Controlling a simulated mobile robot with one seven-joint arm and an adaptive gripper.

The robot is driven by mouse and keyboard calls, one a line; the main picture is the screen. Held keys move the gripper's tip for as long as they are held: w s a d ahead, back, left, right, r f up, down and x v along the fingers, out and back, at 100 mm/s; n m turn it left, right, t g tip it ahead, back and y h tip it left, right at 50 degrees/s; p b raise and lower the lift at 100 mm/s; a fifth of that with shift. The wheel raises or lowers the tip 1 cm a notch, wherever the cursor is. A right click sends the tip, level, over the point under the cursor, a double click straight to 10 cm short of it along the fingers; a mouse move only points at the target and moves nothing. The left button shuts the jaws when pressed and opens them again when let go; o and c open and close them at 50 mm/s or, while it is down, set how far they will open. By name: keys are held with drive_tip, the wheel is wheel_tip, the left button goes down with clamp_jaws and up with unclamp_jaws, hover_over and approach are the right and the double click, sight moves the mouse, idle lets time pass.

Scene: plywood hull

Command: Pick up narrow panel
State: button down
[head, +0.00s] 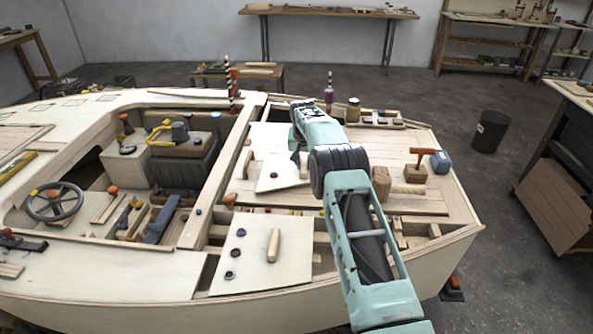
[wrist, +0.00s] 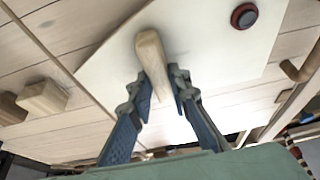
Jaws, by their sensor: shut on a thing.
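The narrow panel is a pale flat board (head: 272,183) at the middle of the hull in the head view, set at an angle to the deck planks. In the wrist view the panel (wrist: 215,45) carries a light wooden handle (wrist: 150,52) and a dark red-brown round knob (wrist: 243,16). My gripper (wrist: 157,77) is shut on the handle, one finger on each side. In the head view my gripper (head: 300,160) is partly hidden by my arm, which covers the panel's right side. I cannot tell whether the panel touches the planks.
A wider pale panel (head: 255,268) with its own handle and several dark knobs lies at the front.

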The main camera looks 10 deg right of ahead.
sight(304, 165)
drive_tip(key=shift+r, duration=0.1)
wheel_tip(304, 165, up, 10)
idle(0.4)
drive_tip(key=shift+s, duration=0.1)
idle(0.5)
